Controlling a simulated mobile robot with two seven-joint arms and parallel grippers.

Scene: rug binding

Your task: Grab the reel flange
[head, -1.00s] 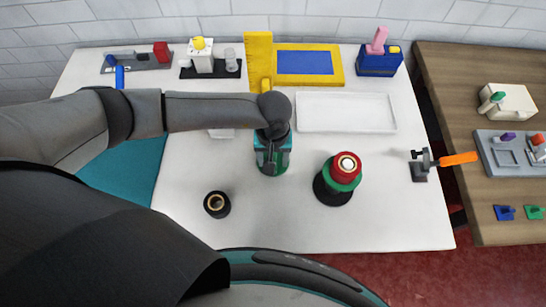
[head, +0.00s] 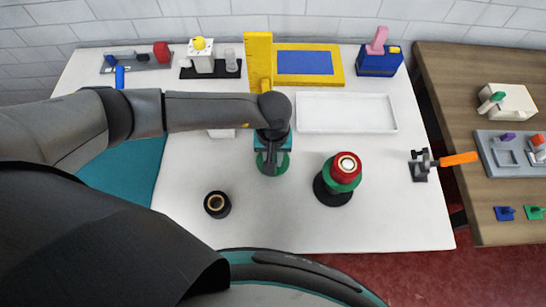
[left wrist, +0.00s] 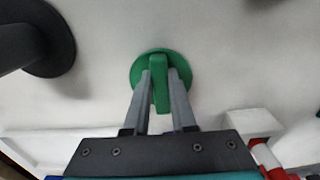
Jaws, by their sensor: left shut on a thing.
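The reel flange is a green disc with an upright green grip tab; its rim (head: 284,164) shows under my left gripper in the head view. In the left wrist view the flange (left wrist: 162,62) lies on the white table, with the tab between the fingers. My left gripper (head: 270,168) points down at the middle of the table. Its fingers (left wrist: 160,74) are shut on the tab. The disc appears to rest on the table top. My right gripper is in neither view.
A red and green reel on a black base (head: 339,185) stands right of the flange. A small black ring-topped part (head: 217,204) stands to the front left. A white tray (head: 345,128) lies behind. A clamp with an orange handle (head: 458,159) is at the right edge.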

